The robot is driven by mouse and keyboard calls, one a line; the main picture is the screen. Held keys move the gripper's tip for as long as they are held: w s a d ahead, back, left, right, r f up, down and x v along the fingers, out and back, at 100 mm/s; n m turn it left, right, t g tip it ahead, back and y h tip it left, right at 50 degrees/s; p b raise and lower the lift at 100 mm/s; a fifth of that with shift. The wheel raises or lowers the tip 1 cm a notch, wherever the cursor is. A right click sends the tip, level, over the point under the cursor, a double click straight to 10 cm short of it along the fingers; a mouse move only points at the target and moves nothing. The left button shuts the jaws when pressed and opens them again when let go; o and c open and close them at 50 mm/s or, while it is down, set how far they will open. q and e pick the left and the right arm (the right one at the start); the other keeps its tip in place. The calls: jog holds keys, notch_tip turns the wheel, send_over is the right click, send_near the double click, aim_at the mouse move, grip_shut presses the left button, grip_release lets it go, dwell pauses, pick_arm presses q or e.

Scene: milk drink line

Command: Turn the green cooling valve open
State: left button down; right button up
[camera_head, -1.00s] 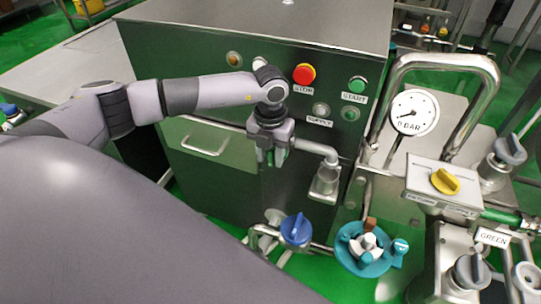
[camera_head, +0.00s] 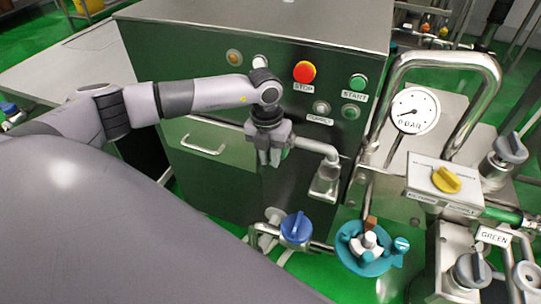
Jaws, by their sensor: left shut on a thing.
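My left gripper (camera_head: 268,156) points down at the left end of a bent metal pipe (camera_head: 316,146) on the front of the steel cabinet. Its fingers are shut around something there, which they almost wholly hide. I cannot tell how far the handle is turned. My right gripper is not in view.
A blue valve handle (camera_head: 296,228) sits on a pipe below. A teal round part (camera_head: 372,267) is beside it. Red stop (camera_head: 304,72) and green start (camera_head: 357,82) buttons are above. A gauge (camera_head: 415,111) and yellow knob (camera_head: 446,179) stand to the right.

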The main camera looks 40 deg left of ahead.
pick_arm(q)
jog(key=h+b, duration=0.2)
jog(key=shift+a+f+t+h, duration=0.2)
jog(key=shift+t+h, duration=0.2)
jog(key=shift+h+b, duration=0.6)
jog(key=shift+h, duration=0.3)
jog(key=h+b, duration=0.1)
jog(key=t+h+b, duration=0.1)
jog(key=shift+a+f+h, duration=0.1)
jog(key=shift+f+h, duration=0.1)
jog(key=shift+h, duration=0.2)
jog(key=t+h+b, duration=0.1)
jog(key=h+b, duration=0.3)
jog(key=b, duration=0.2)
jog(key=t+h+b, duration=0.1)
jog(key=h+b, duration=0.4)
jog(key=shift+b, duration=0.4)
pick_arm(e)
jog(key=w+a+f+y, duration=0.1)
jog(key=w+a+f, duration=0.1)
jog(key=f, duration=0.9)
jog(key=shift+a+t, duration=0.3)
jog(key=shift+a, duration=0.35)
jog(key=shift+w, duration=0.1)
